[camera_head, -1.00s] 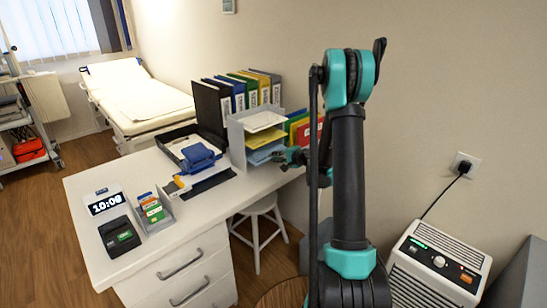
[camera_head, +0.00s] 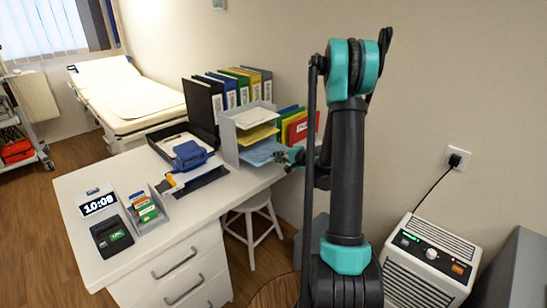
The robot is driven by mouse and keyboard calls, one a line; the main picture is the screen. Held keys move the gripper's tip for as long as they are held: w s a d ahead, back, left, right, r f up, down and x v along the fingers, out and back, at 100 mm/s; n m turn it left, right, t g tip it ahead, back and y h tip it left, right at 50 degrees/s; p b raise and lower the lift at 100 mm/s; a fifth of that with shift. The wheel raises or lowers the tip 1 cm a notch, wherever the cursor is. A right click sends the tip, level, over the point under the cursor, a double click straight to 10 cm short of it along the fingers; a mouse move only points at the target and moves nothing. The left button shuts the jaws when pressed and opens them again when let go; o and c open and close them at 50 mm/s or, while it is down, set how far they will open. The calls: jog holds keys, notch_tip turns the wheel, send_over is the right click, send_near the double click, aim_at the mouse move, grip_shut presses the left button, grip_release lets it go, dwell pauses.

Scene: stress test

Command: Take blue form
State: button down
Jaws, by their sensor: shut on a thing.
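The blue form (camera_head: 262,153) lies in the lowest level of a grey letter tray (camera_head: 229,142) on the white desk. Its right end reaches out past the tray's front toward my gripper. My gripper (camera_head: 290,156), with teal parts, is at that right end and is shut on the form's edge. The fingertips are small and partly hidden by my own arm.
A yellow form (camera_head: 257,135) and white paper (camera_head: 254,117) lie in the levels above. Coloured folders (camera_head: 298,127) stand right behind the tray, and binders (camera_head: 204,103) behind it. A blue hole punch (camera_head: 190,155) stands to the left. A white stool (camera_head: 251,220) is below.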

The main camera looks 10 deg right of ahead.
jog(key=f+v, duration=0.2)
jog(key=v, duration=0.6)
jog(key=shift+v, duration=0.8)
